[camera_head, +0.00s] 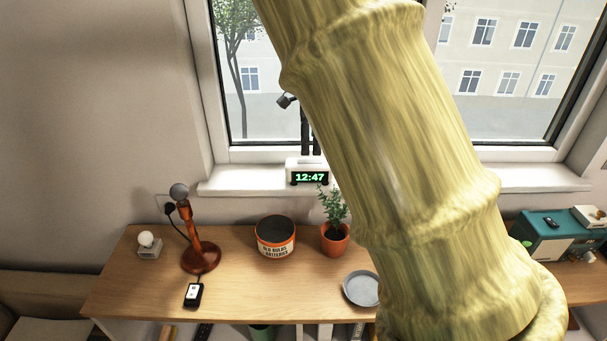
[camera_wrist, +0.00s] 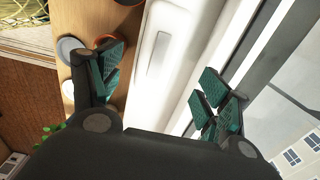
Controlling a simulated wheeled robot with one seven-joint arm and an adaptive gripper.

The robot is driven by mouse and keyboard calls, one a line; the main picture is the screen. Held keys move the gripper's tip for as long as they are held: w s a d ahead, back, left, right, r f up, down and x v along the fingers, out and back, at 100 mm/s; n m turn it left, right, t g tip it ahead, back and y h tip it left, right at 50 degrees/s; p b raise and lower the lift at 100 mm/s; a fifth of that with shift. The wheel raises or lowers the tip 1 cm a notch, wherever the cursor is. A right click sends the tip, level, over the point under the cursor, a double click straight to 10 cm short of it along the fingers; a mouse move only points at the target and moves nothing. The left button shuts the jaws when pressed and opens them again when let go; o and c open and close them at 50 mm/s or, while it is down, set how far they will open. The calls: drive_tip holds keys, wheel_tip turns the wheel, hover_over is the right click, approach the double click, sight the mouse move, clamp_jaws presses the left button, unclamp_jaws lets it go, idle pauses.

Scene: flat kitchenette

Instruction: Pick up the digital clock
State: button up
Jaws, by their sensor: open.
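The digital clock (camera_head: 309,177) is a white box with a dark face and green digits reading 12:47. In the head view it stands upright on the white windowsill, its right part close to the edge of my arm. In the wrist view a white, rounded block with a long groove, apparently the clock's top (camera_wrist: 161,50), lies beyond my gripper, between the lines of its fingers. My gripper (camera_wrist: 160,88) is open and empty, with teal-padded fingers wide apart. I cannot tell its exact height above the clock. In the head view my arm hides most of my gripper.
The window (camera_head: 240,110) stands close behind the sill. The sill left of the clock is clear.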

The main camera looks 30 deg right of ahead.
sight(311, 161)
wheel_tip(311, 161, down, 6)
drive_tip(key=shift+d+r+p, duration=0.1)
drive_tip(key=shift+r+p, duration=0.05)
drive_tip(key=shift+p, duration=0.65)
drive_tip(key=shift+s+f+p, duration=0.2)
drive_tip(key=shift+f+p, duration=0.15)
drive_tip(key=shift+p, duration=0.1)
drive_tip(key=shift+w+a+f+p, duration=0.15)
drive_tip(key=shift+f+p, duration=0.75)
drive_tip(key=shift+f, duration=1.3)
drive_tip(key=c, duration=1.3)
